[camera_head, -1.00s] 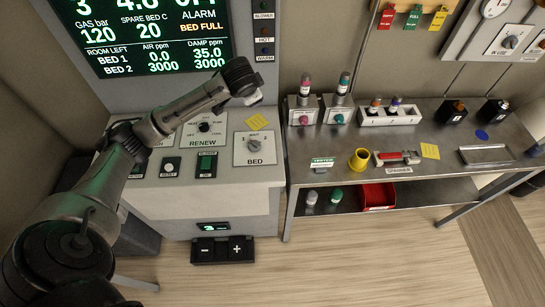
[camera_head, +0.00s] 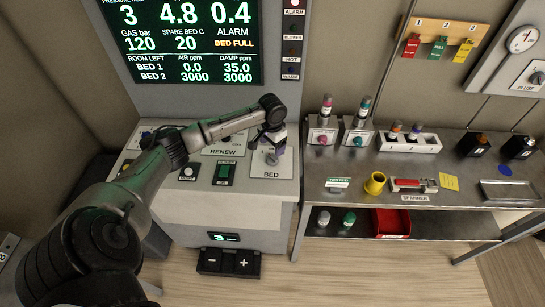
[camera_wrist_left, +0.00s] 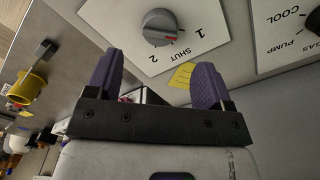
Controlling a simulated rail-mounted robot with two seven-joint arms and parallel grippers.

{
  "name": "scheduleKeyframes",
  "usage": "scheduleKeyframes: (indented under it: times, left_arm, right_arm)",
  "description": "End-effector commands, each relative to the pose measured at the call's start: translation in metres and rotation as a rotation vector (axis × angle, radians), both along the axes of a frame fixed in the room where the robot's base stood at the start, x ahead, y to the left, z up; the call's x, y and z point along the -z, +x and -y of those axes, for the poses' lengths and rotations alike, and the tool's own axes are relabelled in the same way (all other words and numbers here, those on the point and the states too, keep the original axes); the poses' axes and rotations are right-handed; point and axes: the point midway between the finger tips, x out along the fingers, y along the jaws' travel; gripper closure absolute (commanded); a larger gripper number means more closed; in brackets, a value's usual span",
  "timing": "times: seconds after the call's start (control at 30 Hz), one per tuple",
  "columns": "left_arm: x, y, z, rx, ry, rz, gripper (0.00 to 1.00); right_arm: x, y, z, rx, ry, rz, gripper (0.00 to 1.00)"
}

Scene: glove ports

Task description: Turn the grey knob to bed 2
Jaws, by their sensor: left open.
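The grey knob (camera_wrist_left: 158,27) sits on a white plate (camera_wrist_left: 212,36) marked 1, SHUT and 2 in the left wrist view. A small orange-red mark shows on the knob; I cannot tell for sure which label it points to. In the head view this is the BED plate (camera_head: 285,168), on the console's right side, and my gripper mostly hides the knob. My left gripper (camera_head: 272,152) is just above the plate. Its purple fingers (camera_wrist_left: 157,78) are open and empty in the left wrist view, with the knob beyond the gap, apart from them. My right gripper is not in view.
The green console switch (camera_head: 224,173) and the RENEW panel (camera_head: 225,149) lie left of the BED plate. A metal bench (camera_head: 330,202) with bottles, a yellow cup (camera_head: 375,183) and a spanner (camera_head: 413,186) stands to the right. The display (camera_head: 185,40) rises behind.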

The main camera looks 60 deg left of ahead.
Motion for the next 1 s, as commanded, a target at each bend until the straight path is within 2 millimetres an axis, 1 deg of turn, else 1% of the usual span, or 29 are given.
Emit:
scheduleKeyframes:
  times: [0.03, 0.2, 0.4, 0.6, 0.93, 1.0]
  left_arm:
    - [0.01, -0.001, 0.001, 0.0, -0.002, -0.004, 0.25]
    - [0.038, 0.0, 0.0, 0.0, 0.0, -0.002, 0.25]
    - [0.061, 0.0, 0.001, 0.0, 0.0, -0.001, 0.25]
    - [0.071, 0.0, 0.0, 0.001, 0.001, 0.0, 0.25]
    - [0.073, 0.0, 0.0, 0.002, 0.001, 0.0, 0.25]
    - [0.072, 0.0, 0.0, 0.002, 0.001, 0.0, 0.31]
  right_arm:
    - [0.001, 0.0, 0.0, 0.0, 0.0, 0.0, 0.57]
    - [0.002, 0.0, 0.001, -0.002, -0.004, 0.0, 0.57]
    - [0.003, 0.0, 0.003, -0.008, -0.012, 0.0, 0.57]
    - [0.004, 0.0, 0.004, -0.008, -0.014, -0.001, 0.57]
    - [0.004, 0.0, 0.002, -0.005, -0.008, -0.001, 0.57]
    - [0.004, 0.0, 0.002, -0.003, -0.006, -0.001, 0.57]
